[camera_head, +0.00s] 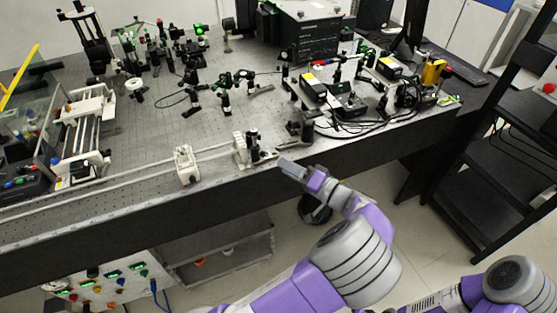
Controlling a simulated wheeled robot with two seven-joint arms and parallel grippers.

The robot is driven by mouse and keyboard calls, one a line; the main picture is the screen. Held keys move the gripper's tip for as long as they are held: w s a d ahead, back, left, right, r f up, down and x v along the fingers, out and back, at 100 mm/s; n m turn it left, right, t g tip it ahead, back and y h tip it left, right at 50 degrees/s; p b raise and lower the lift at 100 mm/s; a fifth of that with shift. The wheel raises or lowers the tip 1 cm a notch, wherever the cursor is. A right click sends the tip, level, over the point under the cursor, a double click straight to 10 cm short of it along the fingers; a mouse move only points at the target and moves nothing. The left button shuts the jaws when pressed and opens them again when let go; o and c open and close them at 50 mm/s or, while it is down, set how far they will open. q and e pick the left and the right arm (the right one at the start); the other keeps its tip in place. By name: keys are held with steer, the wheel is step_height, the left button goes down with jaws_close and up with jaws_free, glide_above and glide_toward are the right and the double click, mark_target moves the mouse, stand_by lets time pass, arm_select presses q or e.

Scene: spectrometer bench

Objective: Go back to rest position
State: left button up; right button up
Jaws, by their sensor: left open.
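My left gripper (284,163) is at the front edge of the optical bench, close to the small black and white mounts there. It is open, and I see nothing between its fingers. Its purple and grey arm comes up from the bottom of the view. Part of my right arm (512,284) shows in the lower right corner, but its gripper is out of view.
The optical bench (140,125) carries many optical mounts, a white rail stage (82,128) at left, and yellow-topped boxes with cables at right. A black shelf rack (503,150) stands at right. Open floor (415,245) lies in front of the bench.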

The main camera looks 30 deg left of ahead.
arm_select(q)
steer(key=shift+d, duration=0.35)
steer(key=s+a+f+m+g+h+p, duration=0.1)
steer(key=s+a+f+m+g+h, duration=0.15)
steer(key=s+f+h, duration=0.65)
steer(key=s+a+f+m+g+p, duration=0.1)
steer(key=s+f+g, duration=0.2)
steer(key=f, duration=1.2)
steer(key=s+d+f+g+h, duration=0.2)
steer(key=s+d+f+h, duration=0.4)
steer(key=s+f, duration=0.1)
steer(key=s+d+n+t+h+p, duration=0.1)
steer(key=d+n+t+h, duration=0.2)
steer(key=d+h, duration=0.3)
steer(key=shift+s+d+f+t+h+p, duration=0.15)
steer(key=shift+s+d+t+h+p, duration=0.25)
steer(key=shift+d+t, duration=0.65)
